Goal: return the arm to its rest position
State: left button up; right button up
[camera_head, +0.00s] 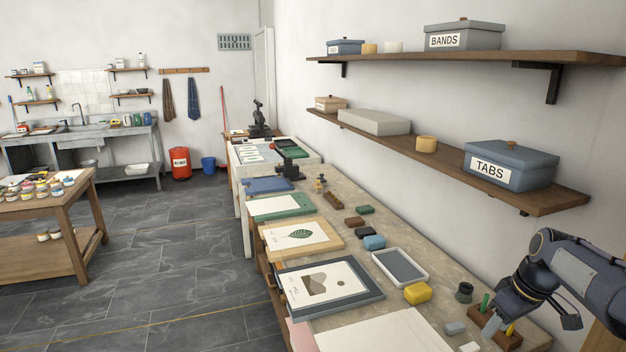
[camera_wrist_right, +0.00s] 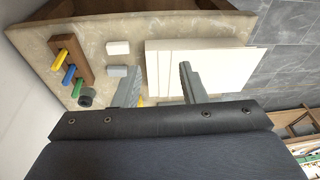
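My right arm comes in from the right in the head view. Its gripper (camera_head: 491,327) is over the near end of the bench (camera_head: 345,229), close to the wooden holder (camera_head: 509,341) with green and yellow sticks. In the right wrist view the two fingers of the gripper (camera_wrist_right: 159,80) are spread apart with nothing held between them. Behind them lie the stack of pale paper (camera_wrist_right: 205,62), a white block (camera_wrist_right: 118,48) and a grey block (camera_wrist_right: 118,71). The holder (camera_wrist_right: 72,57) stands to their left. My left gripper is in neither view.
Two wall shelves overhang the bench; the lower shelf (camera_head: 560,198) carries the TABS box (camera_head: 510,166). A dark jar (camera_head: 464,292), a yellow block (camera_head: 418,293) and a grey tray (camera_head: 427,279) stand close to the arm. The tiled floor (camera_head: 170,240) left of the bench is open.

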jog(key=s+a+r+m+t+y, duration=0.1)
jog(key=s+a+r+m+t, duration=0.3)
jog(key=s+a, duration=0.7)
jog(key=s+a+f, duration=0.2)
jog(key=s+a, duration=0.2)
jog(key=s, duration=0.3)
jog(key=s+a+f+m+y, duration=0.1)
jog(key=s+a+f, duration=0.1)
jog(key=s+a, duration=0.3)
jog(key=shift+s+a+f+m, duration=0.3)
jog(key=shift+s+f, duration=0.1)
jog(key=shift+s, duration=0.8)
